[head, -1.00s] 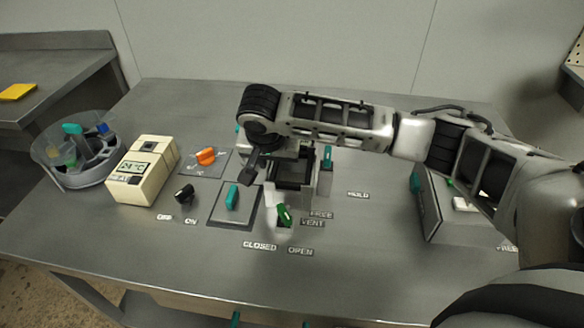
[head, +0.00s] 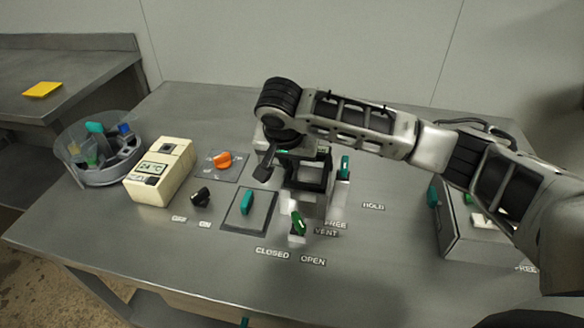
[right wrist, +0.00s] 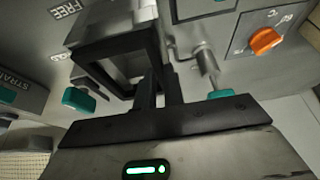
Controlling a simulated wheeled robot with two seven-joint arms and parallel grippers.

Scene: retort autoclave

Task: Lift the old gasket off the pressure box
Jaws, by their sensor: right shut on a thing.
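The old gasket is a black square frame (head: 312,172) at the pressure box in the head view. It also shows large in the right wrist view (right wrist: 148,42), with a grey surface through its opening. The pressure box (head: 302,203) is a small metal box, largely hidden under the gasket and my right arm. My right gripper (right wrist: 160,88) is shut on one side of the gasket. In the head view this gripper (head: 284,150) points down at the box and its fingertips are mostly hidden. I cannot tell how far the gasket is off the rim. My left gripper is not in view.
A teal handle (head: 345,166) stands right of the box and a green lever (head: 298,222) in front. A teal knob (head: 246,202), black knob (head: 201,196), orange knob (head: 222,160) and cream thermometer unit (head: 160,172) lie left. A clear bowl (head: 98,172) stands far left.

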